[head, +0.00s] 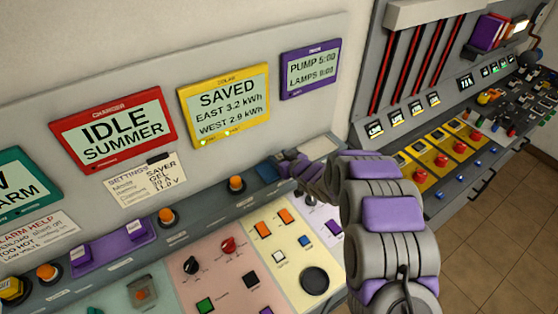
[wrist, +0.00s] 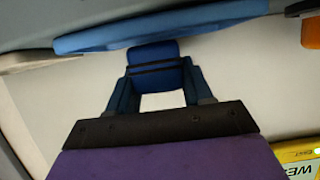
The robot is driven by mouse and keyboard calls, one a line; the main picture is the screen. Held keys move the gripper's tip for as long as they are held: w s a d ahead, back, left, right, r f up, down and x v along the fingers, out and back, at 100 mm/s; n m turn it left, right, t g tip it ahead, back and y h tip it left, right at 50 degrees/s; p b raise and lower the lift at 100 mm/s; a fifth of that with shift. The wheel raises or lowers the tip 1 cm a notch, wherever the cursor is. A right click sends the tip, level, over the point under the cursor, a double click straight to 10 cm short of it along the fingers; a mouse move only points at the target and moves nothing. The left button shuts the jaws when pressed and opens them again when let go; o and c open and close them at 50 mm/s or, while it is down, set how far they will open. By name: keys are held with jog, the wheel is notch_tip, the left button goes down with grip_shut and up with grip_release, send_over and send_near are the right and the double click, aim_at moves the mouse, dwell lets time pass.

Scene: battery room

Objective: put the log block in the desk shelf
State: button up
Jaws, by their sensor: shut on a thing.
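My gripper (head: 292,166) is at the end of my purple and grey arm, low over the back ledge of the desk, below the yellow and purple signs. In the wrist view, my gripper (wrist: 155,85) has two blue fingers closed at their far end on a small dark blue block (wrist: 152,52) with a black band, which looks like the log block. The head view shows the block too small and dark to make out. A pale recessed surface (head: 320,147) at the right end of the ledge may be the desk shelf; I cannot tell for sure.
Knobs and switches cover the sloped desk in front. Floor shows at lower right.

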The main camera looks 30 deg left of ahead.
jog(key=shift+a+f, duration=0.1)
jog(key=shift+f, duration=0.5)
jog(key=shift+a, duration=0.3)
jog(key=o, duration=1.1)
jog(key=shift+a+f, duration=0.15)
jog(key=shift+a, duration=0.2)
jog(key=shift+o, duration=0.2)
jog(key=shift+s+d+r, duration=0.1)
jog(key=shift+d+r, duration=0.3)
jog(key=shift+d, duration=0.45)
jog(key=v, duration=1.1)
jog(key=shift+s+a, duration=0.15)
jog(key=shift+s, duration=0.05)
jog(key=shift+a, duration=0.1)
